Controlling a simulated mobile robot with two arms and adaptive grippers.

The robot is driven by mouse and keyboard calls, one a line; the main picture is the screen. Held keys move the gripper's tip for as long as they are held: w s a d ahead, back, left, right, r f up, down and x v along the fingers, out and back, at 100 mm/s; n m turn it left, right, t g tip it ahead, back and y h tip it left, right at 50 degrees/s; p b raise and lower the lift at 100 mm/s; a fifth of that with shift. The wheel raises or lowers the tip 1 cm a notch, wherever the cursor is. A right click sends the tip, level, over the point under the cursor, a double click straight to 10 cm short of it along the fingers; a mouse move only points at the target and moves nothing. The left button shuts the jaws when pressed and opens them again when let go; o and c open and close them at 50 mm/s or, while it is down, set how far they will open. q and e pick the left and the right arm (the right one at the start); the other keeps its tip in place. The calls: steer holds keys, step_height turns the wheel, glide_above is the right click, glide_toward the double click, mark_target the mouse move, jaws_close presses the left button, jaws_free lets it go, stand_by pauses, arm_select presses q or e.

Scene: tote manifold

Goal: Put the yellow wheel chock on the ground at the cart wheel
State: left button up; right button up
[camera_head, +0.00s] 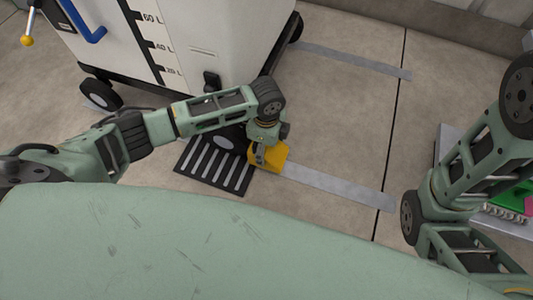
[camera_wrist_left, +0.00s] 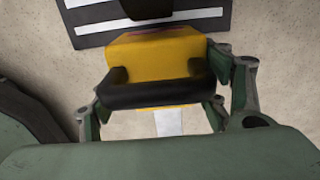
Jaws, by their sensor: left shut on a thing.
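The yellow wheel chock (camera_head: 272,156) is low at the floor, at the right edge of the striped mat, close to the cart's front wheel (camera_head: 226,141). My left gripper (camera_head: 262,150) is shut on the chock. In the left wrist view the chock (camera_wrist_left: 155,50) sits between the fingers of my left gripper (camera_wrist_left: 158,92), with its far side by the mat. Whether it touches the floor is hard to tell. The wheel is partly hidden by my left arm. My right arm shows at the right; its gripper is out of the picture.
The white cart (camera_head: 190,45) with litre marks stands at the top left. A dark mat with pale stripes (camera_head: 212,168) lies under its near wheel. Grey tape strips (camera_head: 335,186) mark the floor. A grey platform (camera_head: 446,147) with coloured items stands at the right. Floor between is clear.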

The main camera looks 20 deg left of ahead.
mark_target(266, 153)
arm_select(q)
step_height(266, 153, down, 4)
steer(key=b, duration=0.4)
steer(key=shift+f, duration=0.1)
steer(key=shift+r, duration=0.2)
steer(key=shift+f, duration=0.15)
steer(key=o, duration=1.4)
steer(key=shift+o, duration=0.2)
